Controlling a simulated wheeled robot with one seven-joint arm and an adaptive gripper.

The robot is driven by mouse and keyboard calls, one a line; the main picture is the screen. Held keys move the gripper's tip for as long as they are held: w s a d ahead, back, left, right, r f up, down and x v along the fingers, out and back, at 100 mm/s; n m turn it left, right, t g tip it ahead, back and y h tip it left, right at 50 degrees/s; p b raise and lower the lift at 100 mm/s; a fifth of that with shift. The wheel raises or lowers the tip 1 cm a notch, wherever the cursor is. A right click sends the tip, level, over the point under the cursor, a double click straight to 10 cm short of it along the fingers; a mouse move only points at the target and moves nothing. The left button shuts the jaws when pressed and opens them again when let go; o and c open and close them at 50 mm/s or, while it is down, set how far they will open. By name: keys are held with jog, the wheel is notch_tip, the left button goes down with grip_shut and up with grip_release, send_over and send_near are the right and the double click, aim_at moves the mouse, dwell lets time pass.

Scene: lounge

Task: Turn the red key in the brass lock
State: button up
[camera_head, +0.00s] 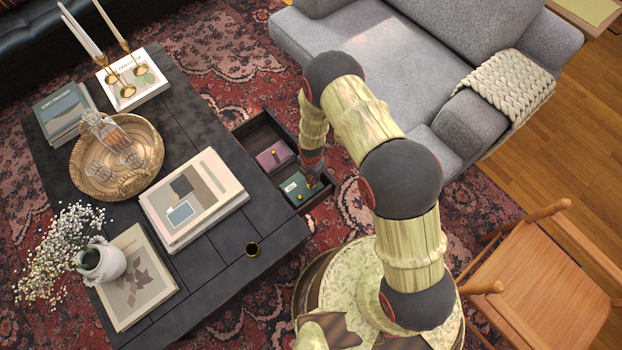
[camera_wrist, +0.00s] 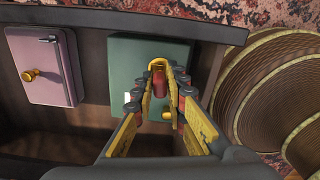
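The red key (camera_wrist: 160,84) stands on the green box (camera_wrist: 126,60) in the open drawer, between my gripper's fingers. A brass-coloured piece (camera_wrist: 158,63) shows just beyond the key and may be the brass lock; the fingers hide much of it. My gripper (camera_wrist: 162,80) reaches down over the green box, its fingertips close on both sides of the key. I cannot tell whether both fingers touch it. In the head view the green box (camera_head: 293,189) lies at the drawer's near end, partly behind my gripper.
A purple box (camera_wrist: 45,65) with a brass knob (camera_wrist: 30,75) sits beside the green box. The drawer walls (camera_wrist: 205,33) are close around my gripper. The dark coffee table (camera_head: 210,125) holds books, a basket, a vase and candlesticks. A grey sofa (camera_head: 390,60) stands behind my arm.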

jog(key=o, duration=0.5)
jog(key=shift+c, duration=0.2)
jog(key=shift+o, duration=1.1)
jog(key=shift+o, duration=0.8)
jog(key=shift+r, duration=0.15)
jog(key=shift+r+p, duration=2.35)
jog(key=shift+r, duration=1.05)
